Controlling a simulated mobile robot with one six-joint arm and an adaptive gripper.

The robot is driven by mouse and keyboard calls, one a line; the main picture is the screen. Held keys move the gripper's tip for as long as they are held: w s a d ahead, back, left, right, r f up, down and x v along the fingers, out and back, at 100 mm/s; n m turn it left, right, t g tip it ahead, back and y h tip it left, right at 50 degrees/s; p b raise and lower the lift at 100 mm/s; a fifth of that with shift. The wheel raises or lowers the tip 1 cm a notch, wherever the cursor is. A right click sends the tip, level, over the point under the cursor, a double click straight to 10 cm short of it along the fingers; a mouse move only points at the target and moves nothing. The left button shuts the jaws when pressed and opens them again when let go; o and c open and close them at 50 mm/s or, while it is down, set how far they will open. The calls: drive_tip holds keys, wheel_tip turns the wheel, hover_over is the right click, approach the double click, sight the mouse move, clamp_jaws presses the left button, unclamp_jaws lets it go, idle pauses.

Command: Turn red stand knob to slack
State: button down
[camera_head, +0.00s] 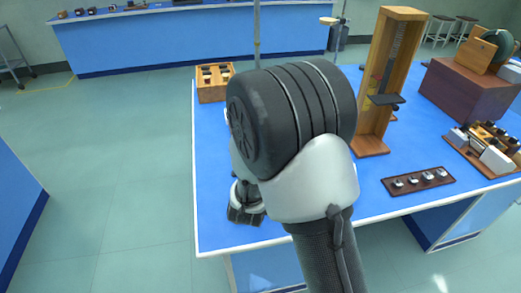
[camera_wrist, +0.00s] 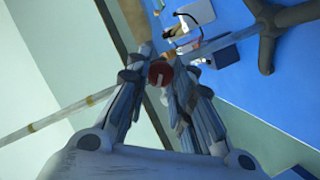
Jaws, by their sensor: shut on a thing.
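The red stand knob (camera_wrist: 160,73) is a small round red knob with a pale mark across its face. In the wrist view it sits between the fingertips of my gripper (camera_wrist: 159,76), which is shut on it from both sides. A thin pale stand rod (camera_wrist: 60,115) runs diagonally behind the fingers. In the head view the upper part of a tall rod (camera_head: 257,35) rises behind my arm. My arm hides the knob and the fingertips there.
The blue bench (camera_head: 215,225) carries a wooden rack (camera_head: 214,84), a tall wooden frame (camera_head: 372,147) and a brown tray of small pieces (camera_head: 419,181). A dark legged base (camera_wrist: 268,40) shows in the wrist view.

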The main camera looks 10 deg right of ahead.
drive_tip(key=n+t, duration=0.1)
drive_tip(key=n, duration=0.2)
drive_tip(key=n+t+h, duration=0.1)
drive_tip(key=n, duration=0.2)
drive_tip(key=n+t+h, duration=0.1)
drive_tip(key=n, duration=0.3)
drive_tip(key=shift+a+f+t, duration=0.1)
drive_tip(key=shift+f+t, duration=0.2)
drive_tip(key=shift+f, duration=0.1)
drive_tip(key=shift+n, duration=0.3)
drive_tip(key=c, duration=1.4)
unclamp_jaws()
drive_tip(key=v, duration=1.2)
drive_tip(key=shift+w+f, duration=0.1)
